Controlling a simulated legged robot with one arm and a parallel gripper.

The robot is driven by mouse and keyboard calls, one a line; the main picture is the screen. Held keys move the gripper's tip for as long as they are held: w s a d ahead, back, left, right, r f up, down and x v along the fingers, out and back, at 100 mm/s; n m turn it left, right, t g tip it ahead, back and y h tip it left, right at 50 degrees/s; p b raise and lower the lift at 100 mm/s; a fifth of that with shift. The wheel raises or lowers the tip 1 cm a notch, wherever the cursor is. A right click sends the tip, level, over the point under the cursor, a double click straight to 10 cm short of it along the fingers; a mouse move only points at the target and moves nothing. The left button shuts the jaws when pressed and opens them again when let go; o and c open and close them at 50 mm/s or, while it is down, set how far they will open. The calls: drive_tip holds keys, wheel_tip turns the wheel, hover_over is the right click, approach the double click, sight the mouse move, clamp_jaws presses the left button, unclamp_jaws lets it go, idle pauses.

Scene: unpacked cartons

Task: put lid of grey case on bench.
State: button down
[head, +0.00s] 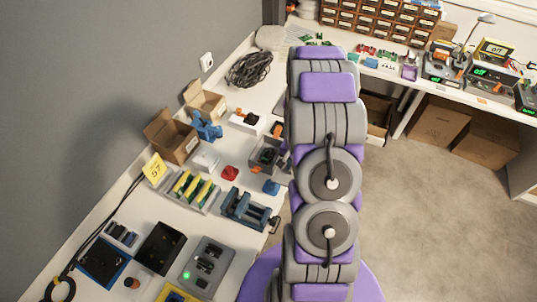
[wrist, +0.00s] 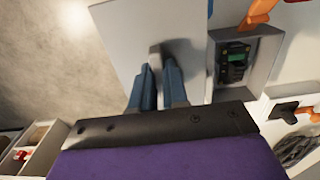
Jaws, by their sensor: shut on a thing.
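The grey case (wrist: 274,58) stands open in the wrist view, with a dark and green part (wrist: 236,62) inside it. Its flat grey lid (wrist: 120,32) is at the top middle, to the left of the case opening. My gripper (wrist: 160,72) is shut on the small upright tab of the lid, with a blue finger on each side. In the head view the case (head: 266,154) is on the bench (head: 225,150), just left of my arm. My gripper and the lid cannot be made out there, largely hidden by my arm.
A red object (head: 230,173), a blue clamp-like device (head: 245,208) and a white box with orange (head: 246,122) lie near the case. Open cardboard boxes (head: 172,137) stand by the wall. Coiled black cable (head: 250,69) lies farther back. The bench's front edge and floor are close on the right.

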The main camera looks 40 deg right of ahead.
drive_tip(key=w, duration=0.5)
drive_tip(key=w+f+b, duration=0.1)
drive_tip(key=w, duration=0.5)
drive_tip(key=w+a+b, duration=0.1)
drive_tip(key=w, duration=0.4)
drive_tip(key=shift+w+a+f, duration=0.1)
drive_tip(key=shift+w+f, duration=0.05)
drive_tip(key=w+a+r+b, duration=0.1)
drive_tip(key=w+a, duration=0.2)
drive_tip(key=w, duration=0.3)
drive_tip(key=w+a+b, duration=0.1)
drive_tip(key=w+a, duration=0.3)
drive_tip(key=w, duration=0.3)
wheel_tip(320, 180, down, 10)
drive_tip(key=shift+d+f+b, duration=0.1)
drive_tip(key=shift+b, duration=1.1)
drive_tip(key=c, duration=1.1)
unclamp_jaws()
drive_tip(key=shift+c, duration=0.2)
drive_tip(key=shift+r, duration=0.2)
